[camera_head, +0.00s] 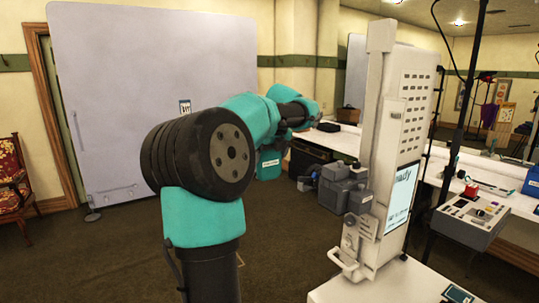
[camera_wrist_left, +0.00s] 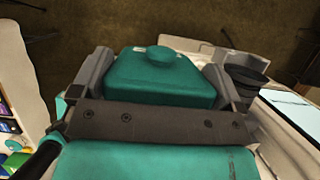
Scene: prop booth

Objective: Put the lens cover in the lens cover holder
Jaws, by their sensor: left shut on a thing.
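In the left wrist view my left gripper (camera_wrist_left: 157,76) is shut on a teal, box-like lens cover (camera_wrist_left: 165,78) with a round knob on top. Its two grey fingers press on the cover's left and right sides. In the head view my left arm reaches out over the carpet. A teal block with a white label (camera_head: 270,163) hangs at its far end; I cannot tell whether it is the cover or part of the gripper. I cannot clearly pick out the lens cover holder. My right gripper is in neither view.
A tall white machine (camera_head: 392,140) with a screen stands on a white table (camera_head: 375,289) at the right. Grey boxy parts (camera_head: 338,188) show at its left. A dark cup-like part (camera_wrist_left: 246,83) is close to the gripper. Open carpet (camera_head: 115,245) lies left.

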